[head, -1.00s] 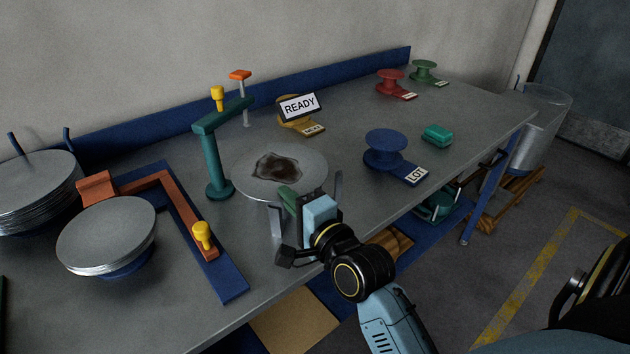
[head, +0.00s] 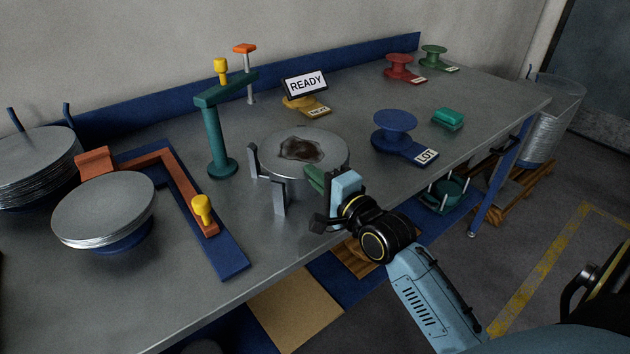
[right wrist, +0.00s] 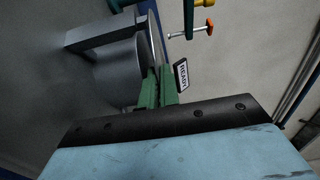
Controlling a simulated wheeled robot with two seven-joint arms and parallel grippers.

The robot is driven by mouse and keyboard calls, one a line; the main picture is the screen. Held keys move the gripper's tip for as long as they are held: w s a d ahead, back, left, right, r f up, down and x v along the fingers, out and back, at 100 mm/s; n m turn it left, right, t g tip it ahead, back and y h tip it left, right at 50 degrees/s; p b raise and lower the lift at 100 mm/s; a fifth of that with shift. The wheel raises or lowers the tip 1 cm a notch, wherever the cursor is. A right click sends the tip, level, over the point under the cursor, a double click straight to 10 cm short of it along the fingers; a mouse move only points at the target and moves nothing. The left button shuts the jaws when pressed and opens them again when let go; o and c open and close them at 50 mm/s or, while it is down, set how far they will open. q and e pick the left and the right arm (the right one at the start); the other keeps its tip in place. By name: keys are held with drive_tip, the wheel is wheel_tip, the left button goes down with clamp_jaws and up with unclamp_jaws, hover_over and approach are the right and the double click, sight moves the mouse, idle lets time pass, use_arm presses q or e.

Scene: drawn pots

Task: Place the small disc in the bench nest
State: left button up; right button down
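The small disc (head: 325,146) is round and grey with a brown stain on top, and lies about level. The bench nest is a round grey drum (head: 292,186) with upright grey posts (head: 280,197) around it, under the disc. My right gripper (head: 318,184) is at the disc's near right rim. In the right wrist view its green fingers (right wrist: 156,88) are shut on the disc's edge (right wrist: 156,38), close over the drum (right wrist: 122,62). I cannot tell whether disc and drum touch. The right part of the nest is hidden behind my gripper. My left gripper is not in view.
A teal post with an arm (head: 213,140) stands left of the nest. Further left are an orange bracket (head: 181,190) with a yellow knob and disc stacks (head: 103,208). A READY sign (head: 305,84) stands behind; a blue LOT stand (head: 394,130) is right.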

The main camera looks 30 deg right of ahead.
drive_tip(key=shift+f, duration=0.15)
drive_tip(key=shift+f, duration=0.45)
drive_tip(key=c, duration=1.6)
unclamp_jaws()
drive_tip(key=shift+c, duration=0.2)
